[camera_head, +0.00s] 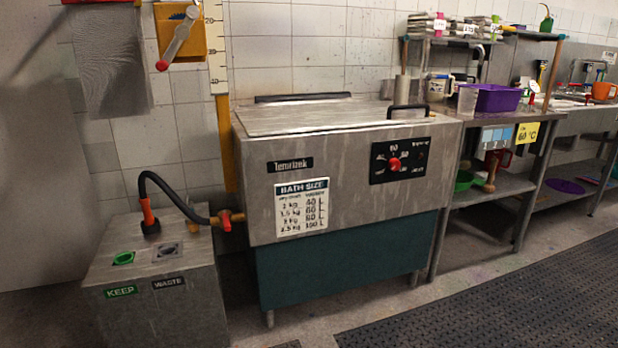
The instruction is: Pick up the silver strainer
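I cannot make out a silver strainer in the head view. Small items crowd the steel bench (543,112) at the right, too small to tell apart there. Neither of my grippers is in view.
A large steel bath (350,215) with a closed lid (320,116) stands in the middle. A steel box (150,270) with KEEP and WASTE openings stands left of it, with a black hose (175,186) above. A purple tub (490,99) sits on the bench. A dark mat (500,300) covers clear floor.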

